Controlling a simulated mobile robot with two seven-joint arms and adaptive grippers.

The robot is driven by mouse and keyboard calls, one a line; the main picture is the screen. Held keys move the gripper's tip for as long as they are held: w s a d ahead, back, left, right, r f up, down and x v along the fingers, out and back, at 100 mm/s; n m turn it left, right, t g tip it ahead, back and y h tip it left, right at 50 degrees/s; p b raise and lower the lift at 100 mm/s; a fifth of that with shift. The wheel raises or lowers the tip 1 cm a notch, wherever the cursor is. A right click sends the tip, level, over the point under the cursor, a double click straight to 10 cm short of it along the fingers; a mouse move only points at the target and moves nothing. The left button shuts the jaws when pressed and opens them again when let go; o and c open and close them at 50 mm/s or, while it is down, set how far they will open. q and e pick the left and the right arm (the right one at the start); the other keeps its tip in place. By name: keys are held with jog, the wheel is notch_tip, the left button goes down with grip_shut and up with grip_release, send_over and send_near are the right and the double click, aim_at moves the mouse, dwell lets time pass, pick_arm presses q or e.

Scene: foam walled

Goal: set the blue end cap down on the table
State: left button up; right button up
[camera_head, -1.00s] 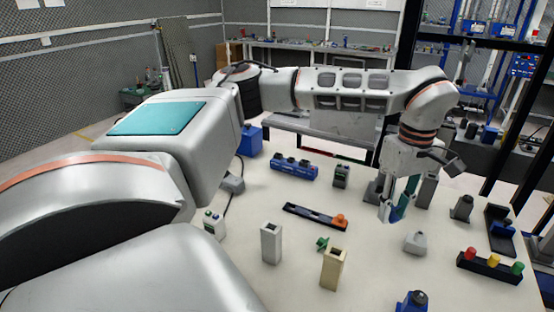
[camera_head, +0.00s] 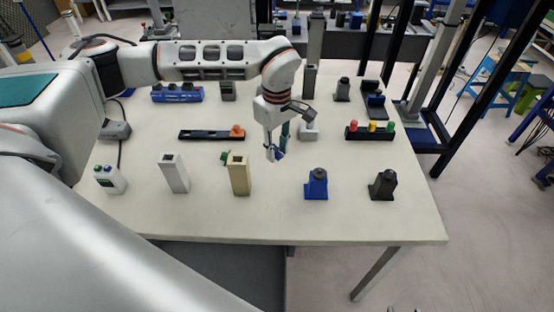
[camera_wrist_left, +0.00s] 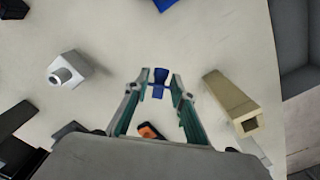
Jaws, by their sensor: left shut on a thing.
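My left gripper (camera_head: 278,154) comes over the table (camera_head: 340,225) from the left and points down. It is shut on the blue end cap (camera_wrist_left: 159,82), which sits between the fingertips in the left wrist view. In the head view the cap is small and partly hidden by the fingers. The gripper is right of the beige slotted block (camera_head: 238,178) and in front of a grey fitting (camera_head: 309,132). I cannot tell whether the cap touches the table. My right gripper is not in view.
A blue block with a dark knob (camera_head: 316,186) and a black one (camera_head: 383,186) stand front right. A black rail with an orange part (camera_head: 212,135) and a small green piece (camera_head: 226,158) lie left. A button strip (camera_head: 370,132) is right. Bare table lies in front of the gripper.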

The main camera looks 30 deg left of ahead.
aim_at(277, 155)
pick_arm(q)
jog(key=shift+f, duration=2.3)
jog(key=shift+f, duration=0.2)
jog(key=o, duration=0.9)
jog(key=shift+r, duration=0.1)
notch_tip(277, 155, up, 12)
jog(key=shift+r, duration=0.15)
